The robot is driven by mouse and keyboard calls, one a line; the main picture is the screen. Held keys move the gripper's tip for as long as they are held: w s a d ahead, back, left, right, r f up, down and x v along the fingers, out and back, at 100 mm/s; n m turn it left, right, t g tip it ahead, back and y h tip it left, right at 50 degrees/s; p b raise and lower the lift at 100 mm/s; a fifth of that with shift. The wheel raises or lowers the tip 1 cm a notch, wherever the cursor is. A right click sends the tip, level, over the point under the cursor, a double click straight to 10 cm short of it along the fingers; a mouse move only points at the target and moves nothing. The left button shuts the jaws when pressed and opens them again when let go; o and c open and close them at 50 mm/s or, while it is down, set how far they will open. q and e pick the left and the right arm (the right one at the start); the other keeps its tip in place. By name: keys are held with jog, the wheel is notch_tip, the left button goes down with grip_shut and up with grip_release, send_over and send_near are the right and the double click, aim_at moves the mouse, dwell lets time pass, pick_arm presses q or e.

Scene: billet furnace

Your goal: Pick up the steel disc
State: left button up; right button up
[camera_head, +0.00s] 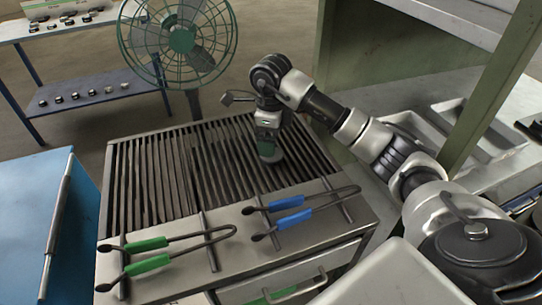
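I cannot clearly make out a single steel disc. Several small dark and silvery disc-like pieces (76,97) stand in a row on the lower shelf of the blue-framed table at the far left, with more on its top. My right arm comes in from the right. Its gripper (269,153) points down at the slatted grate (160,172), right of the grate's middle. The fingers are too small and hidden to show whether they are open or hold something. My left gripper is not in view.
Green-handled tongs (150,264) and blue-handled tongs (294,218) lie on the metal cabinet's front ledge. A green fan (182,40) stands behind the grate. A blue cabinet (75,215) is at left. A green post (498,85) and metal trays are at right.

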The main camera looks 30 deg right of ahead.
jog(key=shift+s+f+p, duration=0.1)
jog(key=shift+f+p, duration=0.2)
jog(key=shift+f, duration=2.45)
jog(key=shift+r, duration=0.1)
jog(key=c, duration=1.2)
